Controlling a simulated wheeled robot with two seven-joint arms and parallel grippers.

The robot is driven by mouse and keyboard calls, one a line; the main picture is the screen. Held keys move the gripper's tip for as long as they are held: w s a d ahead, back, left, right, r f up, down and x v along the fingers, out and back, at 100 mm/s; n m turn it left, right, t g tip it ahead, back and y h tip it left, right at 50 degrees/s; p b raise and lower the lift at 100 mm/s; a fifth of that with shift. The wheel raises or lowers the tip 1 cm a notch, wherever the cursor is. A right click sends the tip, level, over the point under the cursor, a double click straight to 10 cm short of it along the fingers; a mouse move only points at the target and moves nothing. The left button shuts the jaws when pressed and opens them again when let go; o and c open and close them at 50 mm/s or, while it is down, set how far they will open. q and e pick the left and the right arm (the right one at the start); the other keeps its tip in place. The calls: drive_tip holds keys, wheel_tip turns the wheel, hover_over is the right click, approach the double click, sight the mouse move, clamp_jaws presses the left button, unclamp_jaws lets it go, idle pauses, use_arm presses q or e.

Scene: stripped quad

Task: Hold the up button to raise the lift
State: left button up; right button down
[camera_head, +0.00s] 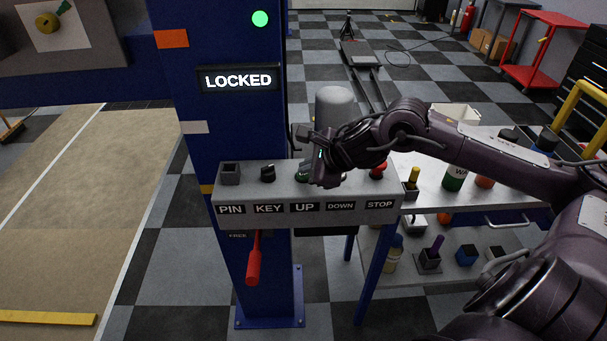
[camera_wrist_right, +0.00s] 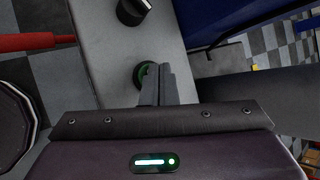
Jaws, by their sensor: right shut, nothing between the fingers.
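The grey control box (camera_head: 305,190) on the blue lift post carries the labels PIN, KEY, UP, DOWN and STOP. The green up button (camera_head: 301,174) sits above the UP label, partly hidden behind my right gripper (camera_head: 315,176). In the right wrist view, the green button (camera_wrist_right: 142,74) shows just beside the shut fingertips (camera_wrist_right: 158,72), which overlap its edge. I cannot tell whether they touch or press it. The right gripper is shut and empty. A lit sign (camera_head: 238,80) on the post reads LOCKED. My left gripper is not in view.
A black key knob (camera_head: 268,172) is left of the up button, and a red stop button (camera_head: 379,170) is right. A red lever (camera_head: 254,264) hangs below the box. A green light (camera_head: 260,18) glows on the post. A bench with bottles stands at right.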

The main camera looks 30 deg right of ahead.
sight(307, 176)
drive_tip(key=shift+f+b, duration=0.3)
drive_tip(key=shift+r, duration=0.15)
idle(4.5)
drive_tip(key=shift+r+p, duration=0.55)
drive_tip(key=shift+r, duration=0.25)
wheel_tip(307, 176, up, 5)
drive_tip(key=p, duration=0.3)
drive_tip(key=shift+p, duration=0.3)
drive_tip(key=shift+f, duration=0.1)
idle(0.4)
